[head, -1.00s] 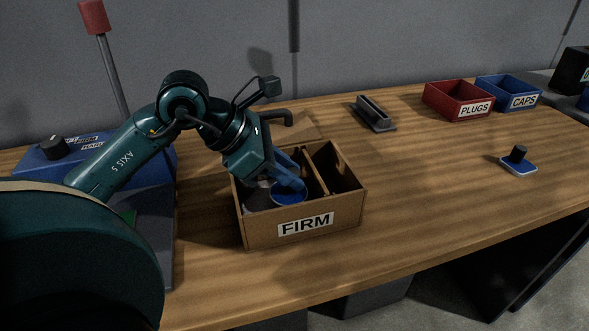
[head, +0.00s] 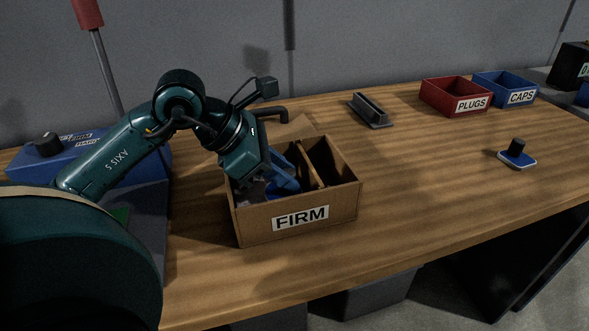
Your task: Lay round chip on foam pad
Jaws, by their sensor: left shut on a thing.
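My left gripper (head: 282,186) reaches down into the left compartment of the open cardboard box (head: 258,226) labelled FIRM. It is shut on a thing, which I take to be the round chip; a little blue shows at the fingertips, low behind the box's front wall. The fingers and the front wall hide most of it, so I cannot tell whether it touches the bottom. Dark grey material (head: 252,192) shows in that compartment left of the fingers; I cannot tell if it is the foam pad. My right gripper is not in view.
A divider (head: 311,163) separates the box's right compartment. Bare wooden table (head: 420,180) lies between.

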